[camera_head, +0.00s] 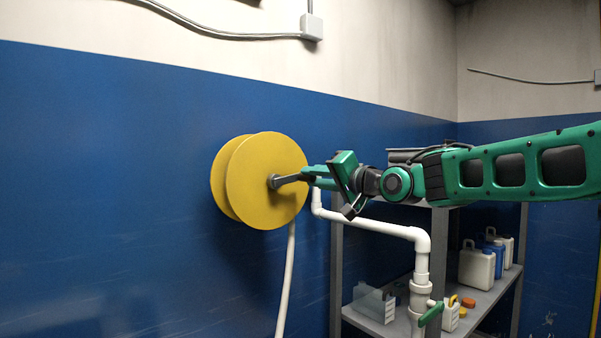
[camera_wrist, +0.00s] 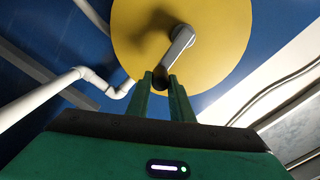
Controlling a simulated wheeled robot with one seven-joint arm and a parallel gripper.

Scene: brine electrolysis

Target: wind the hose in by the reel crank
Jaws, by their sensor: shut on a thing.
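The yellow hose reel (camera_head: 262,195) is mounted on the blue wall, with two round flanges. It also fills the upper middle of the wrist view (camera_wrist: 140,35). A grey crank (camera_head: 285,181) sticks out from the reel's centre; in the wrist view the crank (camera_wrist: 180,46) runs from the hub down to my fingertips. My gripper (camera_head: 308,174) is shut on the crank's outer end; its green fingers (camera_wrist: 162,82) stand on either side of it. The pale hose (camera_head: 289,270) hangs down from below the reel. Its lower end is out of view.
A white pipe (camera_head: 385,228) with a green-handled valve (camera_head: 430,314) runs right of the reel, below my arm. Behind it a grey shelf (camera_head: 390,328) holds white jugs (camera_head: 476,266) and a blue container. The wall left of the reel is clear.

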